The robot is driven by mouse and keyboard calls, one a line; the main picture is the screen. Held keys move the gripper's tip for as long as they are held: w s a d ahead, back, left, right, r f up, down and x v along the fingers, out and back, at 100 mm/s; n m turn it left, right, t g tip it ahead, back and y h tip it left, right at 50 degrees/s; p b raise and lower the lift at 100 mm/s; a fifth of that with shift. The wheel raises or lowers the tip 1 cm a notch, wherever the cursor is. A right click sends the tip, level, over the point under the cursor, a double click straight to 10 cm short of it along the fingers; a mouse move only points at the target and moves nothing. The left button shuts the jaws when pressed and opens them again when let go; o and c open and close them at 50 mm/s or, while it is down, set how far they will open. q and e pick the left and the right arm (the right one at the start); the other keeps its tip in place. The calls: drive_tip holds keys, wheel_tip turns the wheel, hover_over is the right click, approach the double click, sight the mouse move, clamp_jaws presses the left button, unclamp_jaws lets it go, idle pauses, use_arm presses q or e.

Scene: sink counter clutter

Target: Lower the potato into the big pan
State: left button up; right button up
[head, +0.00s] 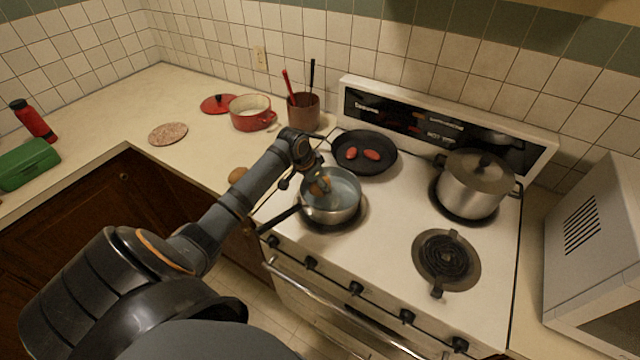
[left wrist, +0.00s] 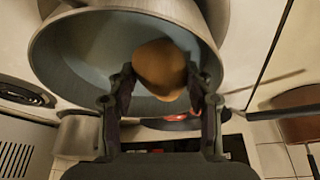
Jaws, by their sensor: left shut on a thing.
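My left gripper (head: 319,182) is shut on a brown potato (left wrist: 160,66), one finger on each side of it in the left wrist view. A steel pan (head: 345,211) with a blue-grey inside and a long dark handle stands on the front left burner. The potato is over the pan's opening, in front of its inside wall in the left wrist view (left wrist: 85,62). I cannot tell whether it touches the pan's bottom. The gripper partly hides the potato in the head view. My right gripper is not in view.
A black frying pan (head: 384,164) with two reddish items sits behind. A lidded steel pot (head: 468,190) stands at the right. The front right burner (head: 446,258) is bare. A red pot (head: 250,120), a utensil crock (head: 304,112) and another brown item (head: 237,175) are on the left counter.

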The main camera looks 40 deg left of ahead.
use_arm(q)
drive_tip(key=shift+f+b, duration=0.45)
drive_tip(key=shift+f, duration=0.6)
idle(0.4)
drive_tip(key=o, duration=1.5)
drive_tip(key=shift+s+a+r, duration=0.1)
drive_tip(key=shift+s+r, duration=0.05)
drive_tip(key=shift+r, duration=0.2)
drive_tip(key=v, duration=1.1)
drive_tip(key=shift+s, duration=0.2)
